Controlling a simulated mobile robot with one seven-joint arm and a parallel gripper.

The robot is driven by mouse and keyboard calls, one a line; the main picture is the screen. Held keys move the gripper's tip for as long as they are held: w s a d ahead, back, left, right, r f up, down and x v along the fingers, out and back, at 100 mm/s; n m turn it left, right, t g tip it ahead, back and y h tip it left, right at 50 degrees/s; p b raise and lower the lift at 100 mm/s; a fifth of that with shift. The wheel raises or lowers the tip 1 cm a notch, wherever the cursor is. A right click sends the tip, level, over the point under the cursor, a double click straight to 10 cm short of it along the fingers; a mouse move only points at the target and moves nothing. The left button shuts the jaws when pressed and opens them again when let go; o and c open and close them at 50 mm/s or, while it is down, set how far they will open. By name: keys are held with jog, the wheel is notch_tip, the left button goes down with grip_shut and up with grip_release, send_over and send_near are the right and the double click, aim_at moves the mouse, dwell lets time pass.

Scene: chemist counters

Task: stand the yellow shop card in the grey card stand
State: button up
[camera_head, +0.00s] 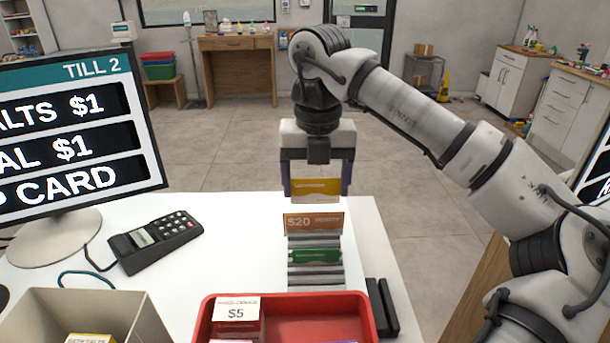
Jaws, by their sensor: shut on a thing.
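My gripper (316,178) is shut on the yellow shop card (317,190), one finger at each side edge. The grey card stand (316,275) is on the white counter, with several ridged slots running left to right. An orange $20 card (314,222) stands at its back and a green card (315,256) farther forward. The yellow card's lower edge shows just above the orange card, clear of it in the picture. I cannot tell which slot the card is over.
A red tray (355,298) with a $5 label is in front of the stand. A grey box (130,308) is at the front left. A card terminal (155,240) and the till screen (75,130) are at left. The white counter (240,235) is bare left of the stand.

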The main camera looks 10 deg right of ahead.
jog(key=shift+s+f+b, duration=0.15)
jog(key=shift+f+b, duration=0.4)
jog(key=shift+f, duration=0.1)
jog(key=b, duration=0.3)
send_near(315, 233)
jog(key=shift+s+a+f, duration=0.2)
jog(key=shift+s+f, duration=0.45)
jog(key=shift+s+a+f, duration=0.2)
jog(key=shift+s+f, duration=0.45)
jog(key=shift+f+b, duration=0.1)
jog(key=shift+b, duration=0.35)
jog(key=shift+f+b, duration=0.9)
jog(key=shift+f, duration=0.25)
jog(key=shift+f+b, duration=0.95)
jog(key=shift+f, duration=0.1)
jog(key=o, duration=1)
jog(key=shift+r, duration=0.1)
